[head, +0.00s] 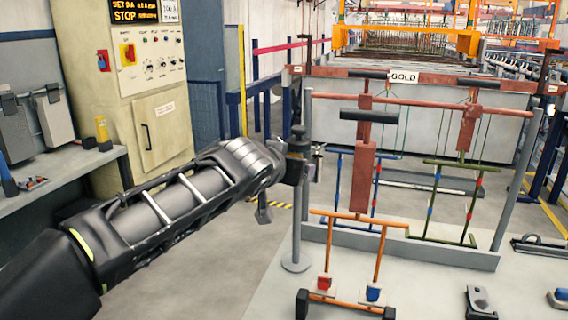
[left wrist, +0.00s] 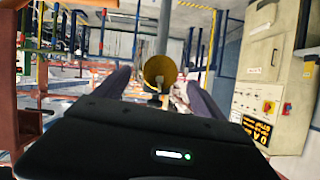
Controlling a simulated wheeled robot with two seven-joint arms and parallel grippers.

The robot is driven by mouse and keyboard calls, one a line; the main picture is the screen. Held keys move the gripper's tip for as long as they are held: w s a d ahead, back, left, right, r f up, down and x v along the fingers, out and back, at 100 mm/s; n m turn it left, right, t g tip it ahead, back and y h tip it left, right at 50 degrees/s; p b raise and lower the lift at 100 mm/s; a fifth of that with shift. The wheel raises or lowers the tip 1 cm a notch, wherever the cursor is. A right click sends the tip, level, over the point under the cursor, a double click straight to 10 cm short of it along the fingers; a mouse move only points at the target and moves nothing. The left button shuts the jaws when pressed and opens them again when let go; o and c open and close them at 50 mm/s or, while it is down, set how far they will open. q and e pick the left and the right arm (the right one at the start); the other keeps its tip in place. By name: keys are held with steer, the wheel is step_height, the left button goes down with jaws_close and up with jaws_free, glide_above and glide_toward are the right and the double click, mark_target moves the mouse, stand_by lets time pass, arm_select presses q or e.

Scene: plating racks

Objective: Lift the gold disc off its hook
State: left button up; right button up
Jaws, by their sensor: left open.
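The gold disc (left wrist: 160,72) shows in the left wrist view, just above the middle, with its face toward the camera. A small dark piece shows at its lower edge; I cannot make out the hook. The two dark fingers of my left gripper (left wrist: 157,76) are apart, one on each side of the disc, with visible gaps. In the head view my left gripper (head: 300,158) is beside the rack's left post, and I cannot make out the disc there. My right gripper is in neither view.
A rack with a red crossbar (head: 420,103) carries several hanging frames to the right of the gripper. A GOLD sign (head: 404,77) is on the tank behind. An orange frame (head: 345,217) stands in front. A control cabinet (head: 125,90) and a bench (head: 75,172) are at the left.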

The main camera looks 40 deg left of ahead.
arm_select(q)
steer(key=x, duration=0.5)
steer(key=shift+w+a+f+p, duration=0.1)
steer(key=shift+w+a+p, duration=0.05)
steer(key=shift+p, duration=0.2)
steer(key=shift+c, duration=0.4)
steer(key=c, duration=1.4)
steer(key=shift+r, duration=0.2)
steer(key=shift+s+r, duration=0.2)
steer(key=shift+r, duration=0.15)
steer(key=shift+s, duration=0.15)
steer(key=shift+s+d+r, duration=0.25)
steer(key=shift+s+r, duration=0.05)
steer(key=shift+s, duration=0.05)
